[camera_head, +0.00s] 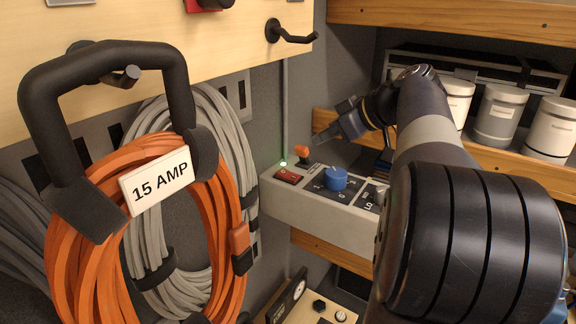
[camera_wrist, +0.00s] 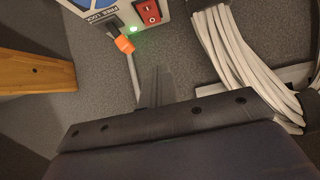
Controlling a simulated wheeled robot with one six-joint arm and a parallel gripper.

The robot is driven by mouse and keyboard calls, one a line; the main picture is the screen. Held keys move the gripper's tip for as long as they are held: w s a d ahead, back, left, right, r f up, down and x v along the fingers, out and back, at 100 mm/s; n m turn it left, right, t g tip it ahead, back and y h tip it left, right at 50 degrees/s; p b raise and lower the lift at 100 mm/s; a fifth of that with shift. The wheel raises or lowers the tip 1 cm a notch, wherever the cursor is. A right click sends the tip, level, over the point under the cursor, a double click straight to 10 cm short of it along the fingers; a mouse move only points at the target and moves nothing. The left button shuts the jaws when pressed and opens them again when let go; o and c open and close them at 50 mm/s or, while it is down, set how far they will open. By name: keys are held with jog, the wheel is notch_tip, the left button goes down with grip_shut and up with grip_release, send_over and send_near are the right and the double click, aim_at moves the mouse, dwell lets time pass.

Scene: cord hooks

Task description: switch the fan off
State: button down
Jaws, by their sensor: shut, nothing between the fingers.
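A grey control box (camera_head: 318,213) is mounted by the wall and carries several controls. A red rocker switch (camera_head: 288,175) sits at its left end, and it also shows in the wrist view (camera_wrist: 149,13). A small green light (camera_head: 283,163) glows beside it. An orange-tipped lever (camera_head: 302,151) stands at the back edge; its tip shows in the wrist view (camera_wrist: 124,44). A blue knob (camera_head: 335,179) is in the middle. My gripper (camera_head: 318,139) is shut and empty, just right of and above the orange tip, apart from it. I cannot make out a fan.
An orange cord coil (camera_head: 90,245) labelled 15 AMP hangs in a black holder at the left front. A grey cable coil (camera_head: 235,140) hangs behind it. Shelves (camera_head: 480,12) with several lidded jars (camera_head: 500,115) stand at the right. Another panel (camera_head: 318,308) lies below the box.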

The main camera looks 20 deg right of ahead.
jog(key=p, duration=0.2)
send_over(284, 173)
jog(key=s+d, duration=0.1)
jog(key=s, duration=0.1)
notch_tip(284, 173, down, 6)
jog(key=shift+d+r, duration=0.1)
jog(key=f, duration=0.2)
jog(key=shift+w+f, duration=0.2)
jog(key=shift+f, duration=0.9)
jog(key=shift+w, duration=0.1)
jog(key=shift+w+a+f+g, duration=0.1)
jog(key=shift+a+f+g, duration=0.1)
jog(key=shift+g, duration=0.1)
jog(key=shift+w+a+r, duration=0.15)
jog(key=shift+w+a, duration=0.25)
jog(key=shift+w, duration=0.2)
